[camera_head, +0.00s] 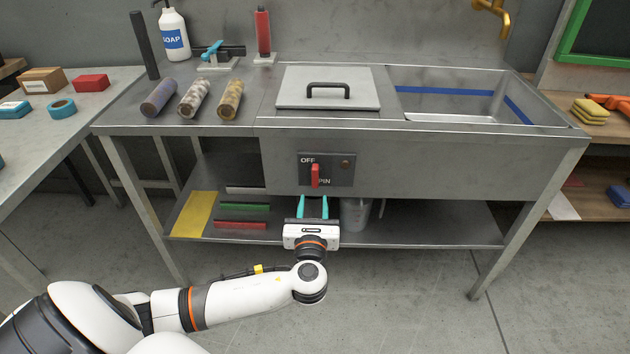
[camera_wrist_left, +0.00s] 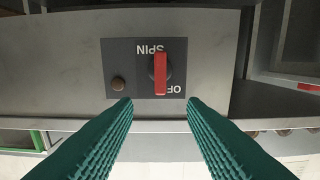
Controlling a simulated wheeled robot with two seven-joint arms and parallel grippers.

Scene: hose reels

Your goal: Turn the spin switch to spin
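The spin switch is a red lever (camera_head: 315,175) on a dark panel (camera_head: 335,180) on the sink unit's front. OFF is at the panel's upper left and SPIN at its lower edge, partly covered by the lever. The lever stands upright; which label it points to is unclear. In the left wrist view the panel is upside down, with the lever (camera_wrist_left: 160,75) just beyond the fingertips. My left gripper (camera_head: 312,206) is open and empty below the panel, its teal fingers apart and in line with the lever, not touching it. My right gripper is out of view.
A dull brown round lamp (camera_head: 345,164) sits beside the switch. A lower shelf (camera_head: 430,225) runs under the unit, with a translucent container (camera_head: 356,214) behind my gripper. A handled lid (camera_head: 328,88) and a basin (camera_head: 460,105) are above. Space before the panel is clear.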

